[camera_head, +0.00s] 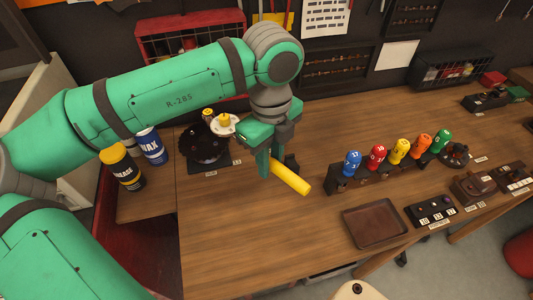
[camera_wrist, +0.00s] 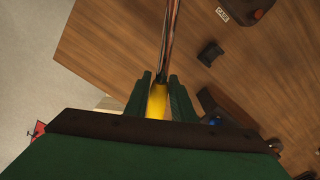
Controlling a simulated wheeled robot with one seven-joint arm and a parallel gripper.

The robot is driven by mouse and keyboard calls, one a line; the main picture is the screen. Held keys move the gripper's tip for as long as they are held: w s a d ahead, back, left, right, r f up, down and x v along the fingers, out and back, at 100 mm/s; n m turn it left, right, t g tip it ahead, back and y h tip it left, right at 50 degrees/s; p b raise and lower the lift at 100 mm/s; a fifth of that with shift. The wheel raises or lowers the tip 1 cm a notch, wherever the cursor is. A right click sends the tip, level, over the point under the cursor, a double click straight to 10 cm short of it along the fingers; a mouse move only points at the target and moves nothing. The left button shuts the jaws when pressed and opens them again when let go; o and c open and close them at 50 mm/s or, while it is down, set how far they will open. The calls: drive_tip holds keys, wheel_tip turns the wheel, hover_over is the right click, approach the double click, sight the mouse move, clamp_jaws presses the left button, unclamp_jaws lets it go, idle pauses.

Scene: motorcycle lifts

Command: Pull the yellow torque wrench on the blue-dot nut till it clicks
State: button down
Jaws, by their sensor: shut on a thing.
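My gripper (camera_head: 268,162) is shut on the yellow handle of the torque wrench (camera_head: 291,179), above the wooden bench. The handle's free end points down and right in the head view. In the wrist view, the yellow handle (camera_wrist: 157,101) lies between the two green fingers of my gripper (camera_wrist: 159,92), and the wrench's thin metal shaft runs up out of the frame. A dark round part (camera_head: 207,152) with a pale disc and yellow pieces on top stands left of my gripper. The wrench's far end is not clear, and I cannot make out a blue-dot nut.
A rack of coloured, numbered tools (camera_head: 383,164) stands to the right, with a brown tray (camera_head: 375,223) in front. A yellow-lidded can (camera_head: 122,168) and a blue WAX can (camera_head: 151,146) stand at left. The front middle of the bench (camera_head: 255,235) is clear.

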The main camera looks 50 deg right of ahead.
drive_tip(key=shift+f, duration=2.45)
drive_tip(key=shift+s+f, duration=0.1)
drive_tip(key=shift+f, duration=0.75)
idle(1.2)
drive_tip(key=shift+w+a+m, duration=0.25)
drive_tip(key=shift+a+m, duration=0.5)
drive_tip(key=shift+a, duration=0.65)
drive_tip(key=shift+w+a+m, duration=0.2)
drive_tip(key=shift+a+m, duration=0.55)
drive_tip(key=shift+a, duration=0.65)
drive_tip(key=shift+w+a+m, duration=0.4)
drive_tip(key=shift+a+m, duration=0.05)
drive_tip(key=shift+a, duration=0.4)
drive_tip(key=shift+w+a+m, duration=0.35)
drive_tip(key=shift+a+m, duration=0.15)
drive_tip(key=shift+a, duration=0.35)
drive_tip(key=shift+w+a+m, duration=0.4)
drive_tip(key=shift+a+m, duration=0.05)
drive_tip(key=shift+a, duration=0.4)
